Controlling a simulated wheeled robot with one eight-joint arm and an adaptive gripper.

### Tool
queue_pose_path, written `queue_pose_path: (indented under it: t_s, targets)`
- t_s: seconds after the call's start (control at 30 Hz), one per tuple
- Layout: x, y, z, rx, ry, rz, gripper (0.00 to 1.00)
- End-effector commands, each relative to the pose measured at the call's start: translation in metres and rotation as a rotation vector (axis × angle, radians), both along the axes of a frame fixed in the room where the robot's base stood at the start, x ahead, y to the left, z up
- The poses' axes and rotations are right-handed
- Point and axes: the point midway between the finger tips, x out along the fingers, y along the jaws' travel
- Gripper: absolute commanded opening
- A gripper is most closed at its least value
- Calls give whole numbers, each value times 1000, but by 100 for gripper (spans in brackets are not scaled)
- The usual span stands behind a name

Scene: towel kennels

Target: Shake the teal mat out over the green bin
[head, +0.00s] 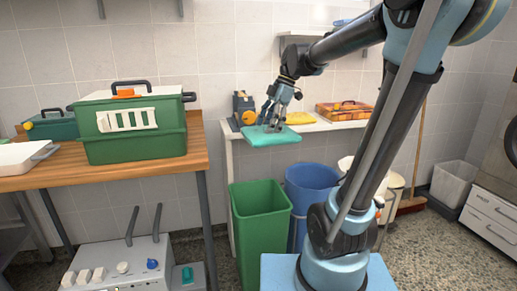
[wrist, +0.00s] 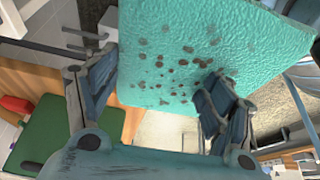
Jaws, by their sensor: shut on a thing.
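The teal mat (head: 262,138) hangs in the air, held roughly flat, in the head view. My gripper (head: 272,118) is shut on it from above. In the wrist view the mat (wrist: 195,45) fills the upper middle, with many dark specks clustered on its face, and my gripper's fingers (wrist: 160,95) show at either side. The exact pinch is hard to see. The green bin (head: 262,225) stands open on the floor, below the mat in the head view. I cannot tell whether the mat is squarely over its opening.
A blue bin (head: 313,183) stands right behind the green bin. A white table (head: 345,126) behind holds a yellow cloth (head: 299,118) and an orange-brown case (head: 345,110). A wooden table (head: 190,160) at left carries a green kennel (head: 135,148).

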Motion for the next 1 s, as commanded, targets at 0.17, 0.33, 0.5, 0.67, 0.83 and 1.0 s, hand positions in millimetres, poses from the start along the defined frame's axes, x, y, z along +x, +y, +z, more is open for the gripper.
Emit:
queue_pose_path:
  t_s: [0.17,0.33,0.5,0.67,0.83,1.0]
  targets:
    - [39,10,-22,0,0,-11,50]
    - [75,19,-50,0,0,-22,50]
    - [109,27,-81,0,0,-32,50]
    - [138,34,-112,0,1,-43,50]
    - [160,40,-140,1,0,-52,50]
    - [172,43,-157,1,0,-57,50]
